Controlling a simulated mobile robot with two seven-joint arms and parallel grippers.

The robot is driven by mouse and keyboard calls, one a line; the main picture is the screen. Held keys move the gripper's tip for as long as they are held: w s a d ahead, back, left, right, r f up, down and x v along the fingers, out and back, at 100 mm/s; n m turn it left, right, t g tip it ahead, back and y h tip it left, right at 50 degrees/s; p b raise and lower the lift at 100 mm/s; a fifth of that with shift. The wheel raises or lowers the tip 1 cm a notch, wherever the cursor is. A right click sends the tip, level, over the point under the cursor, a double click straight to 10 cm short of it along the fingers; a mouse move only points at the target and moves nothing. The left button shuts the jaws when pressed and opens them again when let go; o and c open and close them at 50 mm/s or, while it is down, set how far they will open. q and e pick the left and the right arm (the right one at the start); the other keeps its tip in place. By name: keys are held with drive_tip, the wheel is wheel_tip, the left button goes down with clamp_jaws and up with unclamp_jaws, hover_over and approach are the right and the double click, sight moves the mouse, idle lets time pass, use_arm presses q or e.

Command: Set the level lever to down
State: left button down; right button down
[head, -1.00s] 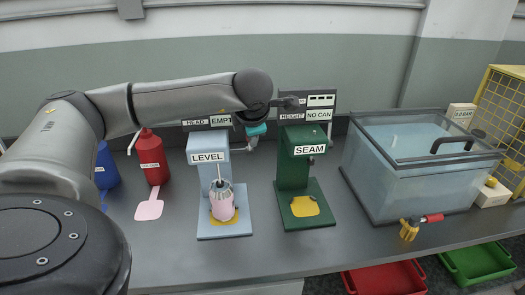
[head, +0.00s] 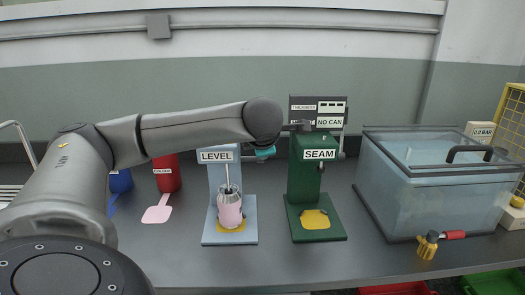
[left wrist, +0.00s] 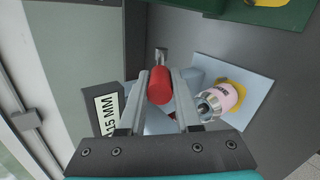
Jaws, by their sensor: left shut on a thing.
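The light blue level station (head: 221,180) with its LEVEL sign stands on the bench. A pink can (head: 229,210) stands on its yellow pad under the nozzle. My left gripper (head: 265,152) is at the right side of the station's head. In the left wrist view the gripper (left wrist: 160,84) is shut on a red cylindrical handle (left wrist: 159,90), the level lever's grip. The can (left wrist: 222,98) shows to the right of the fingers there. In the head view the lever is hidden by my gripper, and its exact angle is not clear. My right gripper is not in view.
The green seam station (head: 305,180) stands close to the right of my left gripper. A clear-walled tank (head: 430,195) and a brass valve with a red handle (head: 428,245) are farther right. Red and blue bottles stand at the left behind my arm.

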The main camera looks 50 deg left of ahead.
use_arm(q)
drive_tip(key=shift+d+f, duration=0.1)
drive_tip(key=c, duration=0.6)
unclamp_jaws()
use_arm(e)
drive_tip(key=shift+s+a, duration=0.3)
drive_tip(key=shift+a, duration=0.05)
use_arm(q)
drive_tip(key=p+v, duration=0.2)
drive_tip(key=v, duration=1.3)
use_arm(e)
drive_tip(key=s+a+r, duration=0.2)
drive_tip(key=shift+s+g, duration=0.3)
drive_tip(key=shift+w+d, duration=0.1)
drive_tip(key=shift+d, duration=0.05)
